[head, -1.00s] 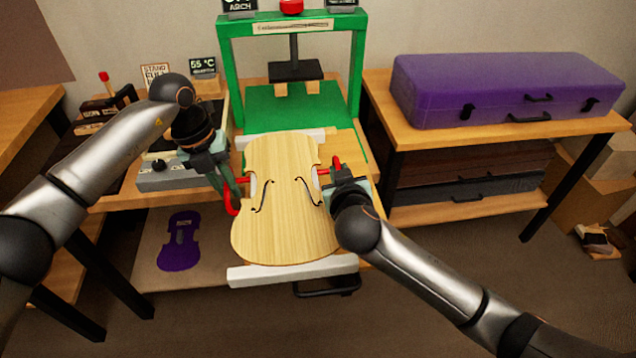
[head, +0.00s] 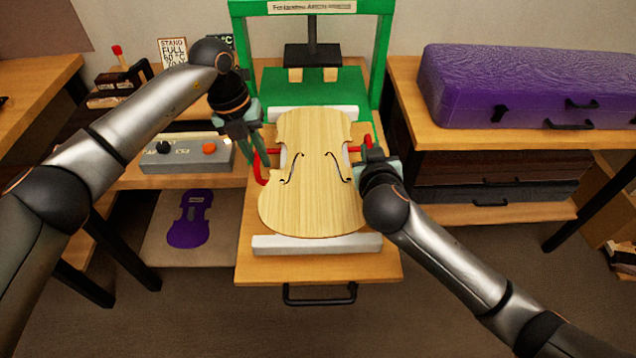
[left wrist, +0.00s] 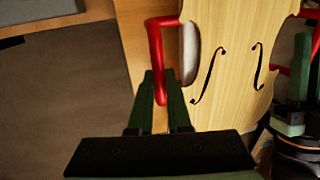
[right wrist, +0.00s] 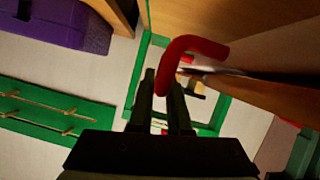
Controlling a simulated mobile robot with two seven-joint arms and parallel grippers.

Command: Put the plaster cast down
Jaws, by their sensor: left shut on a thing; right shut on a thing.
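The plaster cast (head: 316,244) shows as white strips at the front, back and sides of a pale violin plate (head: 312,205) lying on it. It is level over the wooden board in front of the green press; I cannot tell whether it touches the board. My left gripper (head: 258,150) is shut on the left red handle (head: 261,172), which also shows in the left wrist view (left wrist: 157,60). My right gripper (head: 371,158) is shut on the right red handle (head: 367,143), also in the right wrist view (right wrist: 190,50). The cast's middle is hidden by the plate.
The green press (head: 380,60) stands behind, its dark plate raised. A grey control box (head: 190,160) is at the left. A purple case (head: 520,90) lies on the right bench. The wooden board (head: 330,268) is bare in front of the cast and has a black handle (head: 320,294).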

